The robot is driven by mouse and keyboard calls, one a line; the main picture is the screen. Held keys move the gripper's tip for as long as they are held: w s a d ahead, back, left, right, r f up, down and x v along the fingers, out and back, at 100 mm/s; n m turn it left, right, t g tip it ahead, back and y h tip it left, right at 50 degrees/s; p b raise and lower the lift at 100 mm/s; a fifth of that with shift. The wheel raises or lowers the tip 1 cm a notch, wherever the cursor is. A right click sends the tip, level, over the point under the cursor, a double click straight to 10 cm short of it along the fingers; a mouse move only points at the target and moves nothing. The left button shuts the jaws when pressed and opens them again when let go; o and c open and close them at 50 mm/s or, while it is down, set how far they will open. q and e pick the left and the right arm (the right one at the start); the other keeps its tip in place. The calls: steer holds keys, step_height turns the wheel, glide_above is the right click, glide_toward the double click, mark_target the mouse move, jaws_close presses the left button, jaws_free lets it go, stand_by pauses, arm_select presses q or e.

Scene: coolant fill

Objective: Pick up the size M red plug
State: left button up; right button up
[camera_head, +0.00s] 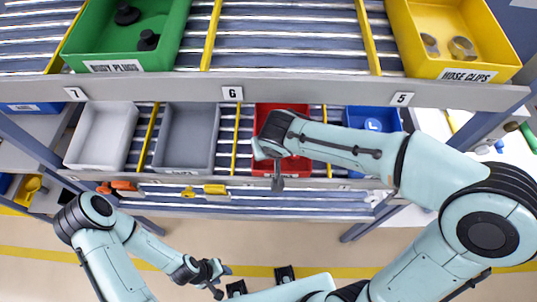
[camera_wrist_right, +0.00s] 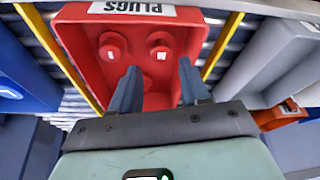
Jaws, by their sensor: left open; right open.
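One plug (camera_wrist_right: 112,47) is at the left with an unclear mark. Another plug (camera_wrist_right: 161,47) to its right bears a letter that looks like M. My right gripper (camera_wrist_right: 157,75) is open and empty, pointing into the bin. In the head view my right arm covers much of the red bin (camera_head: 268,110). My left gripper (camera_head: 218,280) is open and empty, low in front of the rack.
On the lower shelf stand a white bin (camera_head: 100,135), a grey bin (camera_head: 187,138) and a blue bin (camera_head: 372,122). Above are a green bin (camera_head: 175,50) with black plugs and a yellow bin (camera_head: 430,72) with hose clips. Yellow dividers flank the red bin.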

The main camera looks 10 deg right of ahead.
steer(key=x, duration=0.5)
steer(key=shift+w+a+f, duration=0.1)
steer(key=shift+w, duration=0.2)
steer(key=shift+s, duration=0.1)
steer(key=c, duration=0.8)
